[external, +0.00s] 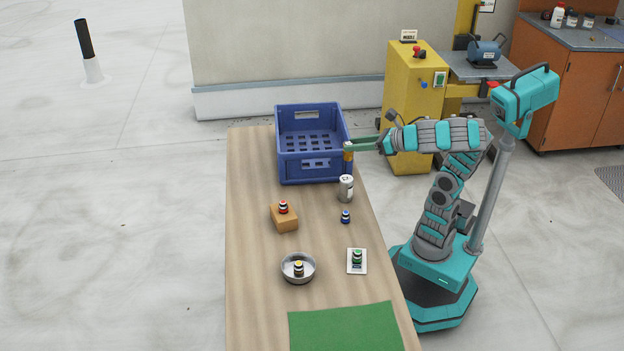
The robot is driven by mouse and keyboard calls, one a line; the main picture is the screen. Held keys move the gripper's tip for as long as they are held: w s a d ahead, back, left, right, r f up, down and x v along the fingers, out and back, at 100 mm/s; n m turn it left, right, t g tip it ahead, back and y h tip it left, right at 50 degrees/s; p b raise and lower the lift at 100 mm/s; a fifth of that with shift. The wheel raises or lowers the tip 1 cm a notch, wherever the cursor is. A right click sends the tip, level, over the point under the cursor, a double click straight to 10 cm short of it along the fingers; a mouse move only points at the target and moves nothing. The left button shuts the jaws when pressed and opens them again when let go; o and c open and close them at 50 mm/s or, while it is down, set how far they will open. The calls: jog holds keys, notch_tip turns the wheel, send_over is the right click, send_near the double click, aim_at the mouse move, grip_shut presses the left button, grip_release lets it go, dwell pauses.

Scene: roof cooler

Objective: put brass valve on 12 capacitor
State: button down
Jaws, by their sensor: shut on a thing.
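My gripper (350,145) is shut on the brass valve (348,156), a small brass-coloured piece that hangs below the fingertips. The valve is near the front right corner of the blue crate. A silver cylinder (346,190), which looks like the capacitor, stands upright on the table. Its label is too small to read, so I cannot confirm the 12. The valve appears above the cylinder in the picture, with a small gap between them. I cannot tell whether it is directly over the cylinder's top.
The blue crate (302,169) stands at the table's far end. Small jars sit on a wooden block (286,222), in a metal bowl (311,274), on a white card (357,268) and on the table (346,217). A green mat (345,328) covers the near end. The table's left side (248,240) is clear.

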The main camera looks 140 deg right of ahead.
notch_tip(320, 180, down, 7)
jog(key=b, duration=0.1)
jog(key=shift+b, duration=0.4)
jog(key=shift+c, duration=2.4)
grip_release()
jog(key=shift+f, duration=0.2)
jog(key=p+v, duration=0.2)
jog(key=v, duration=1)
